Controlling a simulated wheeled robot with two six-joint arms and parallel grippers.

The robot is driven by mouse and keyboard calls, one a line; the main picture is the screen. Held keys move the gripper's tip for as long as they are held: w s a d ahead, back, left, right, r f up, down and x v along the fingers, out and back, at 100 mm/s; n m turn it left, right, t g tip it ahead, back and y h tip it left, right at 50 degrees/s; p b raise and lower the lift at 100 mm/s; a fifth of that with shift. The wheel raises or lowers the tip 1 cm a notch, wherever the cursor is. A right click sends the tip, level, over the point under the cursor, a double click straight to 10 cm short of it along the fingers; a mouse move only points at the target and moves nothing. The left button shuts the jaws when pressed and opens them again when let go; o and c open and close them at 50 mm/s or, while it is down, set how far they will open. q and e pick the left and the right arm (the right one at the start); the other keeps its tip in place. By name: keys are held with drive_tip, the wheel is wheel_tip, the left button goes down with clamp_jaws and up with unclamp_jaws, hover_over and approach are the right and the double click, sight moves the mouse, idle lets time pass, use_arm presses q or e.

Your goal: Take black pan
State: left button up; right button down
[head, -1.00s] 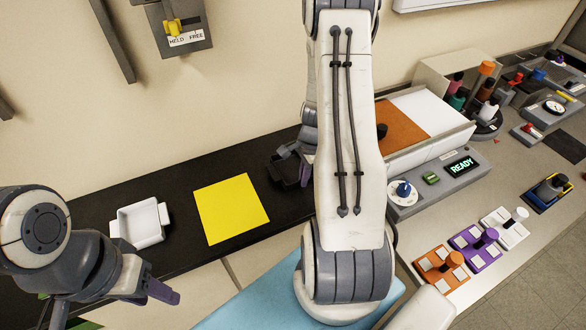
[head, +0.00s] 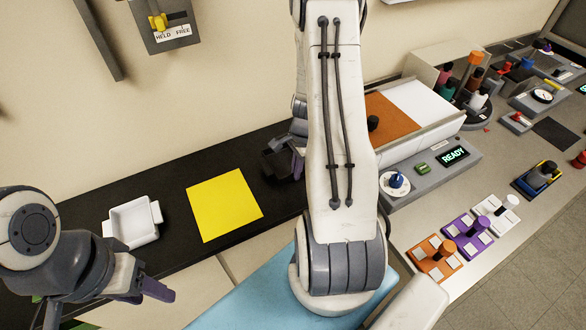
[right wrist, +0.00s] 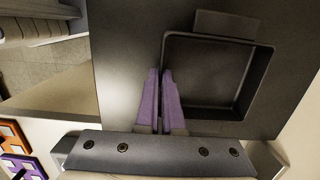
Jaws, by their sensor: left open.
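The black pan (head: 275,166) is on the black strip of the counter, right of the yellow square, partly hidden by my right arm. In the right wrist view the square pan (right wrist: 212,75) shows its empty inside and a tab handle at the far side. My right gripper (right wrist: 160,72) has its purple fingers close together at the pan's left wall, with the wall's edge between the tips. In the head view its finger (head: 298,166) is at the pan's right side. My left gripper (head: 158,291) is open and empty, in front of the white pan.
A white two-handled pan (head: 133,222) stands left of the yellow square (head: 225,204). A device with a READY display (head: 454,155) and a brown-and-white top stands right of my right arm. Orange, purple and white blocks with knobs (head: 437,257) sit at the right.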

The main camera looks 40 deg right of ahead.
drive_tip(key=shift+r, duration=0.4)
drive_tip(key=r, duration=0.1)
drive_tip(key=d+r+b, duration=0.1)
drive_tip(key=r, duration=0.1)
drive_tip(key=shift+w+d+r, duration=0.15)
drive_tip(key=shift+w+r, duration=0.05)
drive_tip(key=shift+r, duration=0.05)
drive_tip(key=w+d+r+b, duration=0.2)
drive_tip(key=d+r, duration=0.4)
drive_tip(key=d, duration=0.4)
drive_tip(key=shift+w+r, duration=0.2)
drive_tip(key=shift+w, duration=0.2)
idle(0.6)
